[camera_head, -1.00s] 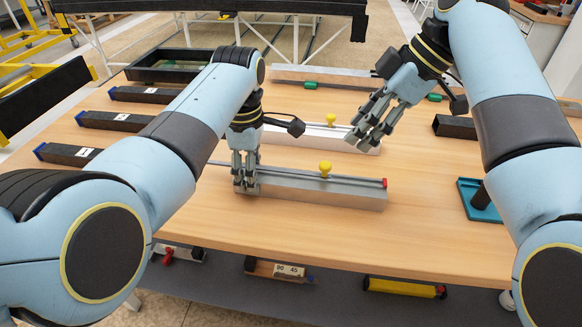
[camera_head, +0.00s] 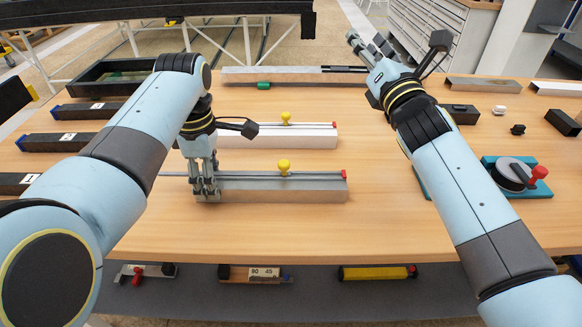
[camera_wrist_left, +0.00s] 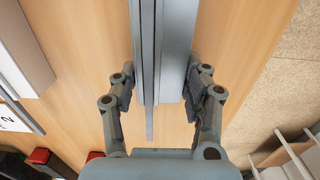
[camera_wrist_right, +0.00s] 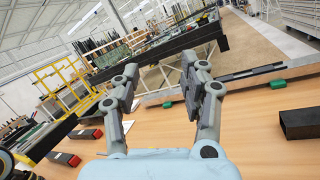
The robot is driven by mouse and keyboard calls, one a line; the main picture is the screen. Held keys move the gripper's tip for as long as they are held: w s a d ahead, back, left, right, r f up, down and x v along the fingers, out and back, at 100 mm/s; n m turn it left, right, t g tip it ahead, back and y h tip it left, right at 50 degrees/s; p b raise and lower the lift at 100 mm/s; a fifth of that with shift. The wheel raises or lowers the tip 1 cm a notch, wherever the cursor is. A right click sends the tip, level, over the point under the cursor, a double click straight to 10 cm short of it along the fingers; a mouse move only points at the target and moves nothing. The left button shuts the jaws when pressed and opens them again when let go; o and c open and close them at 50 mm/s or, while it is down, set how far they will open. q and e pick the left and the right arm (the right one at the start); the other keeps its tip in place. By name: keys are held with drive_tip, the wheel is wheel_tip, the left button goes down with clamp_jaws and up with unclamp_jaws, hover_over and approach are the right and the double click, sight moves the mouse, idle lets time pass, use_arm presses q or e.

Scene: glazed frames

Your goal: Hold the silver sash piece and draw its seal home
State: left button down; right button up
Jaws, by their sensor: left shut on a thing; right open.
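The silver sash piece (camera_head: 310,190) lies on the bench in the middle, and its grey profile (camera_wrist_left: 175,40) shows in the left wrist view. A thin grey seal strip (camera_head: 240,175) runs along its top, with a yellow knob (camera_head: 284,167) on it and a red piece (camera_head: 343,174) at the right end. The strip sticks out past the sash's left end. My left gripper (camera_head: 206,190) points down and is shut on the sash near that end, fingers on both sides (camera_wrist_left: 164,80). My right gripper (camera_head: 362,45) is open, empty, and raised toward the back, away from the sash.
A white sash piece (camera_head: 270,140) with its own yellow knob lies behind. Dark bars (camera_head: 55,142) line the left. A turquoise fixture with a round black top (camera_head: 512,174) stands at right. A long grey rail (camera_head: 290,76) lies along the back. Bench is clear in front.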

drive_tip(key=s+a+f+n+g+y, duration=0.3)
drive_tip(key=s+a+f+n+y, duration=0.4)
drive_tip(key=s+n, duration=0.25)
drive_tip(key=n+g, duration=0.2)
drive_tip(key=g, duration=0.2)
approach(288, 167)
drive_tip(key=shift+s+d+m+y, duration=0.2)
drive_tip(key=shift+s+d, duration=0.15)
drive_tip(key=shift+d, duration=0.15)
drive_tip(key=shift+s+d+m+y, duration=0.1)
drive_tip(key=shift+s+d+y, duration=0.1)
drive_tip(key=shift+s+d, duration=0.25)
drive_tip(key=shift+f, duration=0.15)
drive_tip(key=x, duration=1.1)
drive_tip(key=shift+w+a, duration=0.25)
clamp_jaws()
